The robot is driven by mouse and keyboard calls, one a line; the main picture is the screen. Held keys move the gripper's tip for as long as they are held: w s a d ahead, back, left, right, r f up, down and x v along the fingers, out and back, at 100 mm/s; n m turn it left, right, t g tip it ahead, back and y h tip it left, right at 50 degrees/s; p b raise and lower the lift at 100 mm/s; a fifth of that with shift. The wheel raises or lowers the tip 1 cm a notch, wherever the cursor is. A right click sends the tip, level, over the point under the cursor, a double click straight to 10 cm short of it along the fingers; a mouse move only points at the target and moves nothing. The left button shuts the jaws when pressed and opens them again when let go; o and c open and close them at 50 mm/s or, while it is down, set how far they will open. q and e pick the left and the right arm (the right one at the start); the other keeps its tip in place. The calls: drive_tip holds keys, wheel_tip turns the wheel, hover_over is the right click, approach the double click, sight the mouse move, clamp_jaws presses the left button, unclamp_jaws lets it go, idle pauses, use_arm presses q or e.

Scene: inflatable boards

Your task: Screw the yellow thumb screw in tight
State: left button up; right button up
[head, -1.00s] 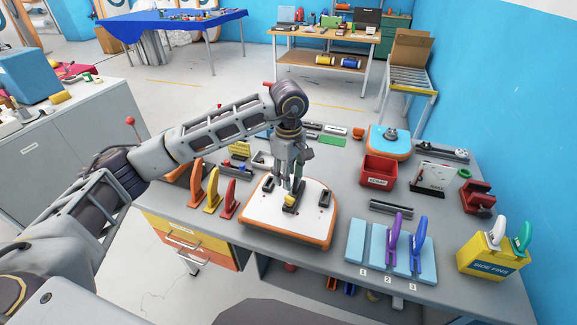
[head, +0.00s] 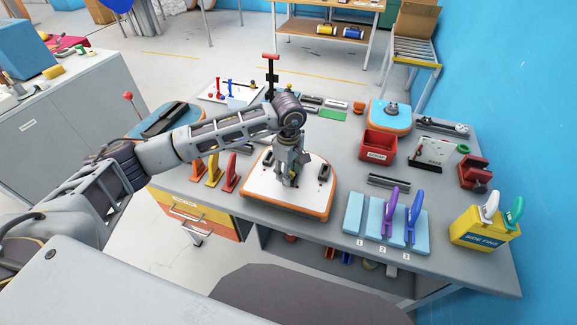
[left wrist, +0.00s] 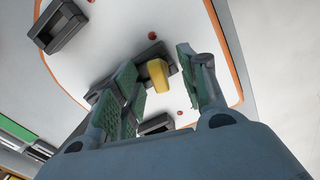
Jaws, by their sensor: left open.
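The yellow thumb screw (left wrist: 158,75) stands at a dark fin box (left wrist: 141,66) on the white board with orange edge (head: 262,200). In the left wrist view it lies between the spread fingers of my left gripper (left wrist: 163,84), with a gap to the right finger; whether the left fingers touch it I cannot tell. In the head view my left gripper (head: 287,178) points down over the middle of the board and hides the screw. My right gripper is in neither view.
Two more dark fin boxes sit on the board, one at its right (head: 323,172). Upright orange and yellow fins (head: 213,170) stand left of it. A red bin (head: 378,146), a light blue fin rack (head: 355,213) and a yellow side-fins box (head: 483,228) stand to the right.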

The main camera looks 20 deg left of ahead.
use_arm(q)
drive_tip(key=c, duration=0.8)
clamp_jaws()
drive_tip(key=shift+o, duration=0.8)
unclamp_jaws()
clamp_jaws()
drive_tip(key=shift+m+b, duration=1)
drive_tip(key=shift+b, duration=0.05)
drive_tip(key=shift+m+b, duration=0.55)
drive_tip(key=shift+m, duration=0.15)
